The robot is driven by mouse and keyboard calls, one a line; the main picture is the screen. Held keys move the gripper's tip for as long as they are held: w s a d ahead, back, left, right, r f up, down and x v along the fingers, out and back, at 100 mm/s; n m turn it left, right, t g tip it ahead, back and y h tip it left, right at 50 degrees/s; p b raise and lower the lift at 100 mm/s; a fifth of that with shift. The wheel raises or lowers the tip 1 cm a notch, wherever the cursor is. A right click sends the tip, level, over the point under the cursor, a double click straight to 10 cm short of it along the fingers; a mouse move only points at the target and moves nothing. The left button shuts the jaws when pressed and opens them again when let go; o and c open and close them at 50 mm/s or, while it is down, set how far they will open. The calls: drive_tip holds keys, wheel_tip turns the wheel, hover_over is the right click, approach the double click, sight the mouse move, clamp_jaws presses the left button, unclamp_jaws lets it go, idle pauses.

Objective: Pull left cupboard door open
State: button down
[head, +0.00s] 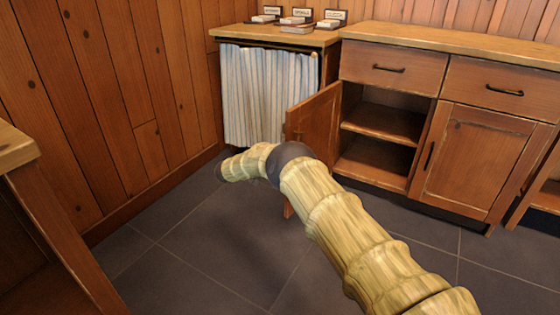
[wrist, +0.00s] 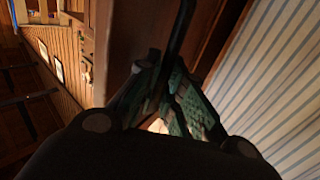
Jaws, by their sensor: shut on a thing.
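The left cupboard door (head: 318,122) stands swung well open, out toward the curtain side, in the head view. The cupboard's inside, with a shelf (head: 384,124), shows to the right of it. My arm crosses in front of the door's lower part and hides it. My gripper is hidden in the head view. In the wrist view my gripper (wrist: 172,92) has its green-padded fingers closed around the dark door handle (wrist: 182,35). The door's wood (wrist: 213,40) is close beside the fingers.
The right cupboard door (head: 478,160) and two drawers (head: 388,68) are closed. A striped curtain (head: 268,95) hangs left of the open door, and it fills the right of the wrist view. A wooden unit (head: 45,215) stands at the near left. The tiled floor (head: 215,250) is clear.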

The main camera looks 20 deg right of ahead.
drive_tip(key=shift+d+r, duration=0.1)
drive_tip(key=shift+d, duration=0.25)
drive_tip(key=c, duration=1.5)
unclamp_jaws()
drive_tip(key=shift+d, duration=0.15)
drive_tip(key=shift+a, duration=0.4)
drive_tip(key=a, duration=1.2)
drive_tip(key=shift+s, duration=0.4)
drive_tip(key=shift+f, duration=0.2)
